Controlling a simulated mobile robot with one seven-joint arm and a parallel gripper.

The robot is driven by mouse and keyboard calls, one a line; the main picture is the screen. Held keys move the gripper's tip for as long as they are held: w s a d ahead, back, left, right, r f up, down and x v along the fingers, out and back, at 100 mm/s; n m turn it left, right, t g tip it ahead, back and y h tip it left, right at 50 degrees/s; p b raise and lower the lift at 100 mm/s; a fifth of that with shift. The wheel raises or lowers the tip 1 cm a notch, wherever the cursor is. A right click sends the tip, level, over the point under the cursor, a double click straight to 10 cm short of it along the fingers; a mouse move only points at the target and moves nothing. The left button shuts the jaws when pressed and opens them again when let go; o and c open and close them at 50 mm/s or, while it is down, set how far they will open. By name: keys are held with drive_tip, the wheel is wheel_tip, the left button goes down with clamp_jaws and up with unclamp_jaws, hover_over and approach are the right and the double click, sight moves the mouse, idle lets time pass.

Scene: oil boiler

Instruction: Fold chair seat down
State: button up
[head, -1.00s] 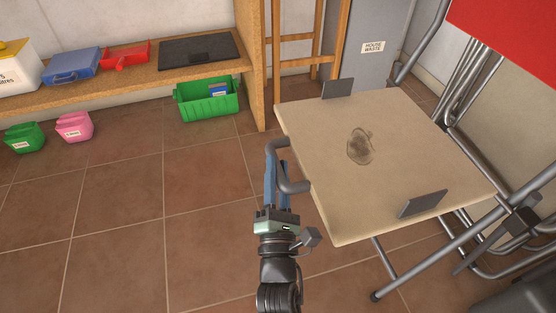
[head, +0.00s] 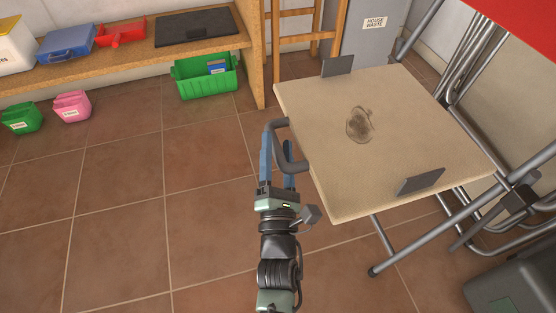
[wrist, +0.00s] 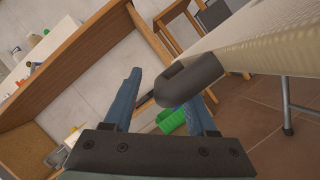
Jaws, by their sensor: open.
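The chair seat (head: 400,120) is a flat beige panel with a dark round stain, lying about level in the head view. A grey bent handle (head: 285,150) sticks out from its left edge, and two dark plates stand on the seat. My gripper (head: 276,155) has blue fingers and is open at the handle. In the wrist view the gripper (wrist: 165,105) has its fingers spread, with the handle's rounded end (wrist: 188,80) between or just above them. I cannot tell whether they touch it. The seat's underside edge (wrist: 255,45) shows at upper right.
Grey tubular legs (head: 440,235) stand under and right of the seat, with a red panel (head: 525,20) at top right. A wooden bench (head: 150,55) holds cases and a mat. Green crate (head: 205,78) and small bins lie at left.

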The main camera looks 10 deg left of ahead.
drive_tip(key=p+v, duration=0.5)
drive_tip(key=v, duration=0.7)
drive_tip(key=shift+s+f, duration=0.2)
drive_tip(key=shift+s, duration=0.15)
drive_tip(key=shift+s, duration=0.1)
